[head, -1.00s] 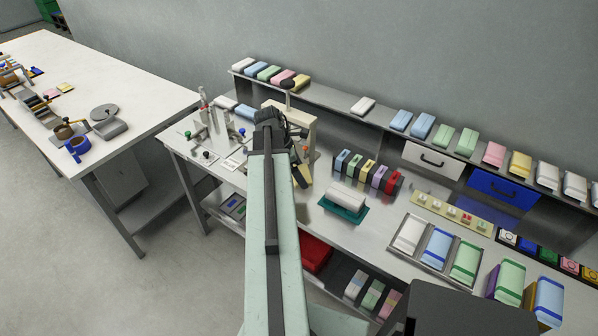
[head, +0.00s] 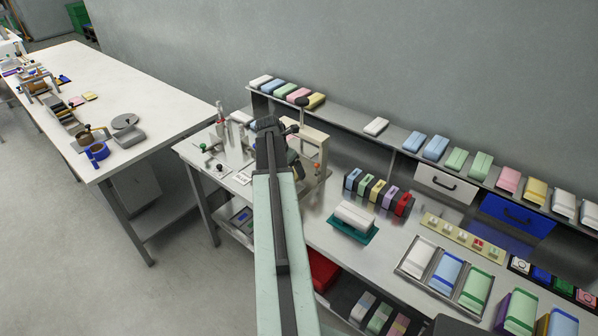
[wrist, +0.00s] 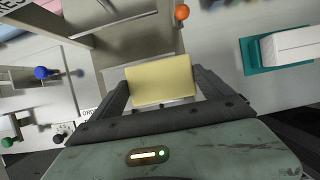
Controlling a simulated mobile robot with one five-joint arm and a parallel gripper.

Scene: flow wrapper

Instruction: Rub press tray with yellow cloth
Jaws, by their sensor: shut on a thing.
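The yellow cloth (wrist: 160,80) shows in the wrist view as a pale yellow folded block. My gripper (wrist: 161,88) is shut on it, one dark finger at each side. The beige press frame (head: 312,138) stands at the left end of the bench in the head view, and my arm covers part of it. In the wrist view a grey-brown tray-like surface (wrist: 125,45) lies just beyond the cloth, probably the press tray. I cannot tell whether the cloth touches it. In the head view my arm hides the cloth.
A teal stand (head: 338,229) with a white block sits right of the press; its teal edge also shows in the wrist view (wrist: 249,57). An orange knob (wrist: 182,12) and a blue knob (wrist: 41,73) stand near my gripper. Several coloured boxes (head: 378,190) stand behind the stand.

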